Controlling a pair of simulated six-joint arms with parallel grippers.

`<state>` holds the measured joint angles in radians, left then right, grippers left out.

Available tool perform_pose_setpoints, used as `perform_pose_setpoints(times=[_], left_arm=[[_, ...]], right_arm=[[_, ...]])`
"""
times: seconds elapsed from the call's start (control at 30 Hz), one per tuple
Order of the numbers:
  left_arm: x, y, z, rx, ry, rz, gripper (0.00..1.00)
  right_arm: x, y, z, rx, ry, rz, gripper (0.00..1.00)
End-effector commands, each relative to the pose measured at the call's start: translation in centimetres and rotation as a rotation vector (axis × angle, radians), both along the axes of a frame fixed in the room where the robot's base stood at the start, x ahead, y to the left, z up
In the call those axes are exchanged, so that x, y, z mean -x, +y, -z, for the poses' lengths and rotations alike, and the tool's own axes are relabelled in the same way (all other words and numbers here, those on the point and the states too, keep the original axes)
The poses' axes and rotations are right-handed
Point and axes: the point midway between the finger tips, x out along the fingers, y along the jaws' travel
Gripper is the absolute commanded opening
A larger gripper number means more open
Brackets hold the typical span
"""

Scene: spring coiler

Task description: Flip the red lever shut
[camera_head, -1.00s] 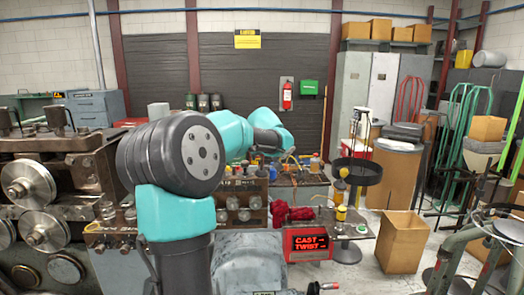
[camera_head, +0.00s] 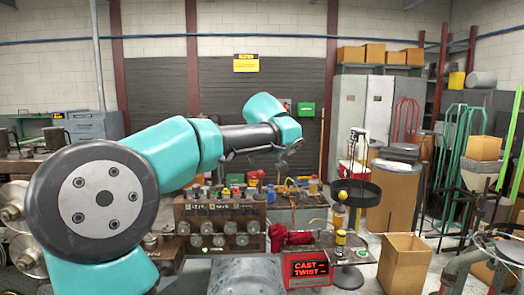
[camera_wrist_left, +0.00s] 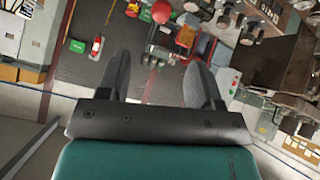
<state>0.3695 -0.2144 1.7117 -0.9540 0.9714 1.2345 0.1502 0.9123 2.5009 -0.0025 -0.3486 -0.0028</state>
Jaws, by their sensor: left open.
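I cannot clearly make out the red lever in either view. A lumpy red item (camera_head: 290,238) lies on the bench beside the row of dials, and I cannot tell what it is. My left gripper (camera_head: 284,158) is in front of the back wall, raised above the bench of bottles and apart from everything. In the left wrist view its two dark fingers (camera_wrist_left: 162,78) are spread with nothing between them. Part of the bench area is hidden behind my left arm. My right gripper is not in view.
A dial panel (camera_head: 228,218) stands at the centre, with a red-lit display (camera_head: 306,268) reading CAST and TWIST at its right. A black round tray on a stand (camera_head: 356,191) and a cardboard box (camera_head: 405,262) are to the right. Machine rollers (camera_head: 12,200) are at the left.

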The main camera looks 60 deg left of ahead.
Motion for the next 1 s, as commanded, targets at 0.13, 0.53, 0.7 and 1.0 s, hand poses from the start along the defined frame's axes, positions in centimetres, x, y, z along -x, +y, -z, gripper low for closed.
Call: perform_pose_setpoints(times=[0.13, 0.53, 0.7, 1.0], left_arm=[[0.5, -1.1, -1.2, -0.001, -0.002, 0.003, 0.59], [0.7, -1.4, -1.6, 0.000, 0.000, 0.000, 0.59], [0.7, -1.4, -1.6, 0.000, 0.000, 0.000, 0.59], [-4.0, -2.7, 1.5, 0.011, 0.031, 0.134, 0.59]], right_arm=[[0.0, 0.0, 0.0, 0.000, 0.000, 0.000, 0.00], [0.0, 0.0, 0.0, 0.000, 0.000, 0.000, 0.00], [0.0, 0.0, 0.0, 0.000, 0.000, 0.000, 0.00], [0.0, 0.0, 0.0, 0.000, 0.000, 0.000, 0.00]])
